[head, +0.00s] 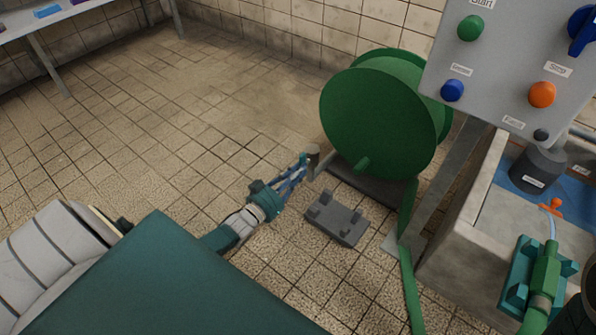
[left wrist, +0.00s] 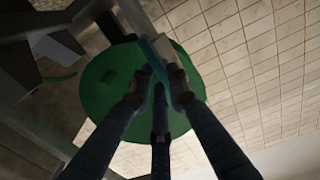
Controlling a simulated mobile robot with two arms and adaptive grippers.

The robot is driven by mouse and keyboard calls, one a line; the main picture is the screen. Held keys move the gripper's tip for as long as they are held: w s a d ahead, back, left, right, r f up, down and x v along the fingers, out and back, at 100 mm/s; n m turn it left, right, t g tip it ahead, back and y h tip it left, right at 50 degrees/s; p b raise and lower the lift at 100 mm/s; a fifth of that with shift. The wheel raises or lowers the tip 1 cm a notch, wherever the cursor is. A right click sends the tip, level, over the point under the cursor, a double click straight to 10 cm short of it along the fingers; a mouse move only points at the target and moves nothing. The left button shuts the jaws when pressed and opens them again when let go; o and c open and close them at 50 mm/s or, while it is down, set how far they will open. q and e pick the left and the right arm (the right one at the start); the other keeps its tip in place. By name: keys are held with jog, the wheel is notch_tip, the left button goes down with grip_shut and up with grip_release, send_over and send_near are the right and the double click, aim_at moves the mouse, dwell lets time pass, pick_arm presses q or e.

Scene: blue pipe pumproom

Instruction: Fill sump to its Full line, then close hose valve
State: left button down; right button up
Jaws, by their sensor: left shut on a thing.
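My left gripper (head: 304,165) is low beside the green hose reel (head: 375,120). Its blue fingers are shut on a small part at the reel's lower left, probably the hose valve's handle. In the left wrist view a teal bar (left wrist: 154,58) lies between the fingertips (left wrist: 158,88); which way the valve is turned I cannot tell. The concrete sump (head: 457,232) is at the right, with blue (head: 508,178) inside. A green nozzle (head: 546,272) sits in a teal holder at its rim. A pale blue streak (head: 553,228) runs from its tip into the sump. I cannot make out a Full line.
A dark grey pump (head: 538,168) and an orange float-like piece (head: 551,205) are in the sump. A control panel (head: 510,65) with coloured buttons stands above. A grey bracketed plate (head: 337,220) lies on the floor. The tiled floor at left is clear.

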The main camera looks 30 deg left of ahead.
pick_arm(q)
jog(key=shift+f, duration=0.1)
dwell(0.3)
jog(key=c, duration=1.7)
grip_release()
jog(key=shift+o, duration=0.2)
jog(key=s+a, duration=0.1)
jog(key=s, duration=1.1)
jog(key=shift+d, duration=0.1)
